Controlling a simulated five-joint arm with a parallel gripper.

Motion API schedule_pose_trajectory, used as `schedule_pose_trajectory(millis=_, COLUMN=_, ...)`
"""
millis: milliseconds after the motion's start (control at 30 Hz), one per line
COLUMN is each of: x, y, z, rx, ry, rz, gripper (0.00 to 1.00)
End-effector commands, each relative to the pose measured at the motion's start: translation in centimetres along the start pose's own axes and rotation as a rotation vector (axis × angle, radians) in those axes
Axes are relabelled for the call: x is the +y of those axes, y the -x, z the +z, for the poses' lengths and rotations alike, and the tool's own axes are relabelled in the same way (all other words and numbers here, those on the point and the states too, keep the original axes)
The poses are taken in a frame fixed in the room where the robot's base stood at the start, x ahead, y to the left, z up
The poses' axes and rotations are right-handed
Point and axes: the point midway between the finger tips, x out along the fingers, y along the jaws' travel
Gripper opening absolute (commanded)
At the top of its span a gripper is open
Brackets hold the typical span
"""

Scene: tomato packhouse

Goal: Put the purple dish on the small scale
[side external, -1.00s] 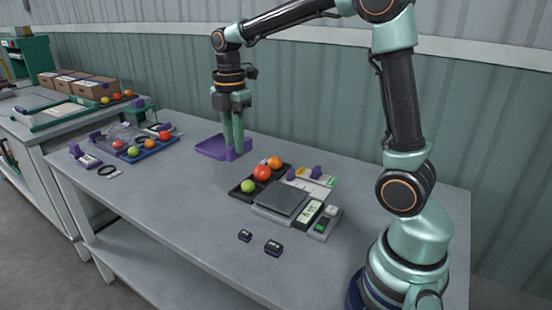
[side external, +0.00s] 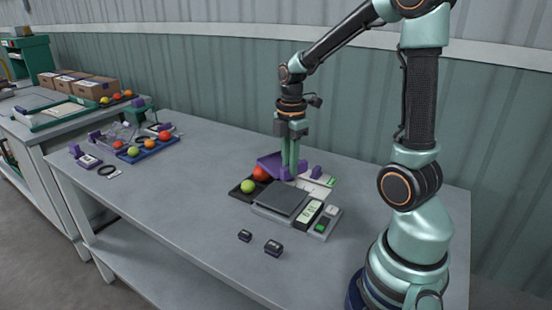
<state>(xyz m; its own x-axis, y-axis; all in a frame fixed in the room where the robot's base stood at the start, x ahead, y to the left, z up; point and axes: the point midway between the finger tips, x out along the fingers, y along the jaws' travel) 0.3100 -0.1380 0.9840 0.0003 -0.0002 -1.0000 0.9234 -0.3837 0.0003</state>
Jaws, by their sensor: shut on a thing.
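The purple dish (side external: 268,160) is in the grip of my gripper (side external: 289,172), whose green fingers are shut on the dish's near edge. The dish is held behind the small scale, over the back of the black tray, and hides the orange fruit's place there. I cannot tell its exact height above the table. The small scale (side external: 281,198) has a flat dark grey plate with nothing on it and a display on its right side.
A black tray (side external: 237,194) with a green and a red tomato (side external: 261,173) sits beside the scale. A card with a purple block (side external: 316,172) lies behind it. Two small black items (side external: 273,248) lie in front. The table's middle left is clear.

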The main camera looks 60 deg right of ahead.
Motion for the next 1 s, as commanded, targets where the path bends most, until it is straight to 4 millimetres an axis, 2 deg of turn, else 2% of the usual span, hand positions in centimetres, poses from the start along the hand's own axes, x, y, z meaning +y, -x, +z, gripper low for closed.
schedule_pose_trajectory(millis=33, x=-0.1, y=-1.4, z=0.0, rx=0.0, ry=0.0, rz=-0.007, gripper=0.0)
schedule_pose_trajectory(millis=100, x=-0.1, y=-2.8, z=0.0, rx=0.0, ry=0.001, rz=-0.007, gripper=0.0)
schedule_pose_trajectory(millis=200, x=-0.1, y=-4.3, z=0.0, rx=0.0, ry=0.001, rz=-0.004, gripper=0.0)
schedule_pose_trajectory(millis=367, x=0.0, y=-5.4, z=0.0, rx=0.0, ry=0.001, rz=-0.001, gripper=0.0)
schedule_pose_trajectory(millis=600, x=-0.1, y=-8.3, z=0.0, rx=0.0, ry=0.001, rz=-0.004, gripper=0.0)
schedule_pose_trajectory(millis=700, x=0.0, y=-9.0, z=0.0, rx=0.0, ry=0.001, rz=-0.001, gripper=0.0)
schedule_pose_trajectory(millis=1000, x=0.0, y=-9.1, z=0.0, rx=0.0, ry=0.001, rz=0.0, gripper=0.0)
